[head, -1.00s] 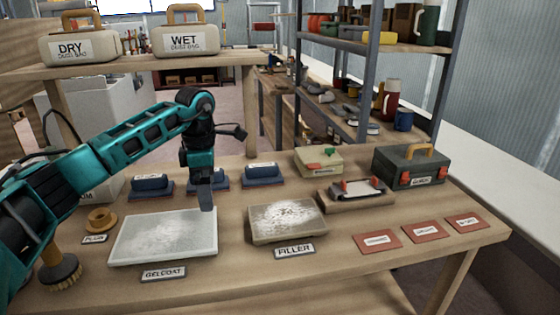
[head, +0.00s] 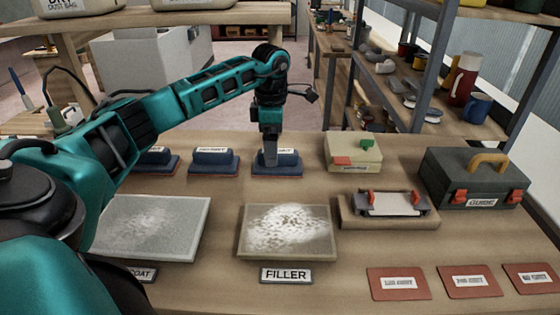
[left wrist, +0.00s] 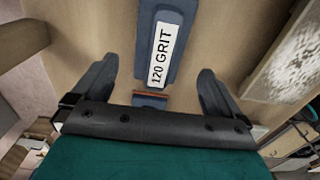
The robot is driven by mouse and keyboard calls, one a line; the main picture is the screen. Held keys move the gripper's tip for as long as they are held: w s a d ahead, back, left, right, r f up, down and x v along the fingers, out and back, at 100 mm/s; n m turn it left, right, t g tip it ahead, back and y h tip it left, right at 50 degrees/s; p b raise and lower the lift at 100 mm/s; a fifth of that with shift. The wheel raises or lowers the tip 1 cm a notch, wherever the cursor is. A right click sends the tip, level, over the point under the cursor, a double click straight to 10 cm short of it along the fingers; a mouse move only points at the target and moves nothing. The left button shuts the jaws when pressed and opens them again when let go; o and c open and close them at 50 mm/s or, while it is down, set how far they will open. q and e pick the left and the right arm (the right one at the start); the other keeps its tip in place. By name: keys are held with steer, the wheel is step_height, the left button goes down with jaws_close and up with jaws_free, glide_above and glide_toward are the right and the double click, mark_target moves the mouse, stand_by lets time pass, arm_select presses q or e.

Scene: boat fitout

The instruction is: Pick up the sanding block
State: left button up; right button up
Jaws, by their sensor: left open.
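Three blue sanding blocks stand in a row at the back of the bench, at the left (head: 157,157), the middle (head: 214,158) and the right (head: 290,159). My left gripper (head: 270,158) points down at the right block and hides part of it. In the left wrist view, a blue block labelled 120 GRIT (left wrist: 151,40) lies ahead of and between the spread fingers of the open left gripper (left wrist: 158,72). Nothing is held, and I cannot tell how high the fingertips are above the block. My right gripper is not in view.
A gelcoat panel (head: 160,225) and a filler panel (head: 287,232) lie in front. To the right are a pale box (head: 352,155), a clamp-ended board (head: 390,222) and a grey case (head: 470,172). Red sheets (head: 398,283) lie at front right.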

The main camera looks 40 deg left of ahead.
arm_select(q)
step_height(320, 180, down, 5)
steer(key=shift+w+r, duration=0.1)
steer(key=c, duration=1.2)
